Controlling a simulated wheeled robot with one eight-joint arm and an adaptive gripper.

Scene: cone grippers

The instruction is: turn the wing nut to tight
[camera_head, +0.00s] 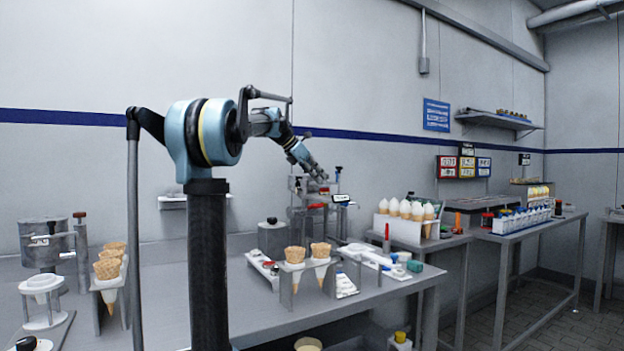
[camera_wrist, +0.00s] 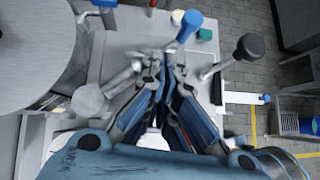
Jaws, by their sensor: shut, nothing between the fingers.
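My gripper (camera_head: 321,174) is shut and empty, tilted downward above a grey upright fixture (camera_head: 298,212) on the near table. In the wrist view the closed fingertips (camera_wrist: 164,62) meet over this fixture. Around them are a lever with a blue knob (camera_wrist: 189,24), a lever with a black ball (camera_wrist: 249,47) and a grey round knob (camera_wrist: 89,101). I cannot make out the wing nut for certain; it may be hidden by the fingers or too small to tell. Whether the fingertips touch anything is unclear.
A large grey cylinder (camera_wrist: 35,50) stands close on the left in the wrist view. In the head view, cones in a holder (camera_head: 305,272) stand in front of the fixture, and a white rack (camera_head: 400,230) of filled cones stands to the right. The near table (camera_head: 240,315) has bare room in front.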

